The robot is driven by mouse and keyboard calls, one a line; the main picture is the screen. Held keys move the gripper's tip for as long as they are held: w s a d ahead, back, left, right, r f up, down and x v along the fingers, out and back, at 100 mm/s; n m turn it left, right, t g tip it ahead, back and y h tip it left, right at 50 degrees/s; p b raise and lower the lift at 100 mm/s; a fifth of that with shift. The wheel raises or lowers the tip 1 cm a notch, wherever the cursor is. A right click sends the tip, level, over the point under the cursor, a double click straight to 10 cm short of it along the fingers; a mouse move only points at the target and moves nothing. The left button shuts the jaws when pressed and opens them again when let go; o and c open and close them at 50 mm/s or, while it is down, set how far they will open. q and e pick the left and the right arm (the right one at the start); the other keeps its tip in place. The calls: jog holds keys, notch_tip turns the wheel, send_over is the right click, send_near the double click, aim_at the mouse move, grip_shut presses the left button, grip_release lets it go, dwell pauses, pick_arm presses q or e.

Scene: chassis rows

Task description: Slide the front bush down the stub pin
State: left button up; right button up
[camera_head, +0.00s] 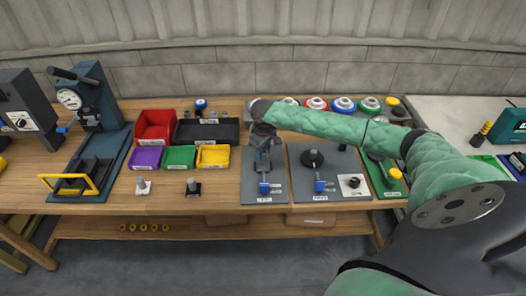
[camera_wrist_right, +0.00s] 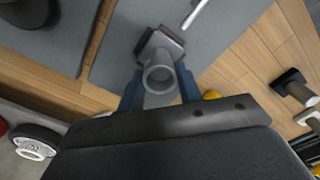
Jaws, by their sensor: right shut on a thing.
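My right gripper (camera_head: 264,140) is over the back part of the left grey plate (camera_head: 262,197) on the bench. In the wrist view its blue jaws (camera_wrist_right: 160,92) are shut on a grey round bush (camera_wrist_right: 160,76), whose open end faces the camera. A dark square-cornered block (camera_wrist_right: 158,42) shows right beside the bush, over the grey plate. I cannot make out the stub pin, or whether the bush is around it; the gripper hides this spot in the head view. My left gripper is not in view.
A second grey plate (camera_head: 322,193) with a black disc (camera_head: 312,158) lies to the right. Red, purple, green and yellow bins (camera_head: 213,156) stand to the left. Two small posts on bases (camera_head: 143,187) (camera_head: 193,188) stand near the front edge. Wood between them is clear.

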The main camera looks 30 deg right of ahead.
jog(key=shift+f, duration=0.25)
jog(key=shift+f, duration=0.35)
jog(key=shift+f, duration=0.2)
jog(key=o, duration=1.1)
